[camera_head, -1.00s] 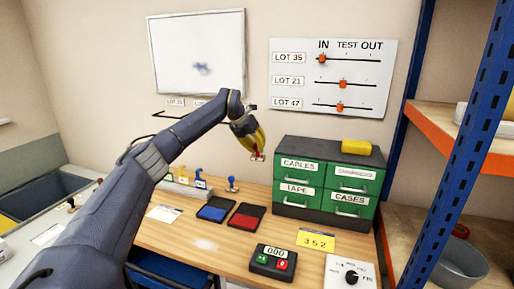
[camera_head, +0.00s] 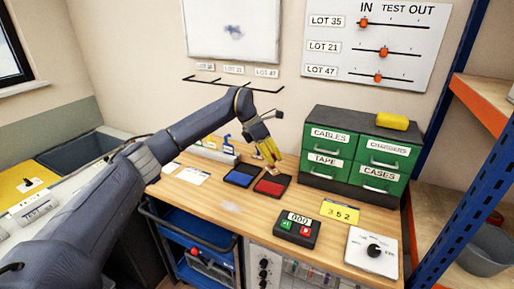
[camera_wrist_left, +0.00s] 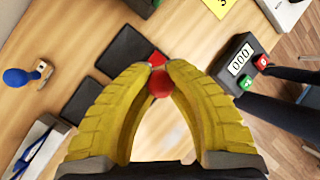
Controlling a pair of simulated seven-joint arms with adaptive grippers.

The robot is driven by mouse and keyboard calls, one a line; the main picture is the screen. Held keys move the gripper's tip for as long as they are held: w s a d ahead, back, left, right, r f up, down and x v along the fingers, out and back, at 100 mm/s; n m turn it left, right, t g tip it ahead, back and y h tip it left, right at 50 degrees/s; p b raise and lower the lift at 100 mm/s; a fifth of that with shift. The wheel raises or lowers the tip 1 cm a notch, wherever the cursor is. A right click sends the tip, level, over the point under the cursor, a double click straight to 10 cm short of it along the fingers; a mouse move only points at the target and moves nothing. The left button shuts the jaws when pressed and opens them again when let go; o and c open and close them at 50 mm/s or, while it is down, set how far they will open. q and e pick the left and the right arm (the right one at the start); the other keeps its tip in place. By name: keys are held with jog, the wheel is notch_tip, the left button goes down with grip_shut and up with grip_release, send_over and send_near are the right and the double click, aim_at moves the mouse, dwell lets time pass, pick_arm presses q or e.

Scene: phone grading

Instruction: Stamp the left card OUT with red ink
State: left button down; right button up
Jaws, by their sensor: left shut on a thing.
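My left gripper (camera_head: 271,162) has yellow fingers and is shut on a stamp with a round red handle (camera_wrist_left: 160,83). It holds the stamp just above or at the red ink pad (camera_head: 271,187); I cannot tell whether they touch. The blue ink pad (camera_head: 240,177) lies open to the left of the red one. Two white cards lie further left on the desk, the left card (camera_head: 169,167) partly behind my arm and the other card (camera_head: 192,176) beside it. My right gripper is not in view.
A blue-handled stamp (camera_wrist_left: 18,77) stands apart in the wrist view. Green drawers (camera_head: 357,150) are right of the pads. A counter box (camera_head: 298,229) and a yellow 352 tag (camera_head: 341,211) lie in front.

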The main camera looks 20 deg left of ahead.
aim_at(271, 169)
pick_arm(q)
jog(key=shift+s+a+m, duration=0.2)
jog(key=shift+s+m, duration=0.1)
jog(key=shift+m, duration=0.1)
jog(key=shift+s+g, duration=0.15)
jog(key=shift+g, duration=0.15)
jog(key=shift+m, duration=0.4)
jog(key=shift+f, duration=2.95)
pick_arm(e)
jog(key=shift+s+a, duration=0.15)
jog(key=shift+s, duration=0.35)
pick_arm(q)
jog(key=shift+f, duration=0.6)
jog(key=shift+r, duration=0.1)
jog(key=shift+r, duration=3.45)
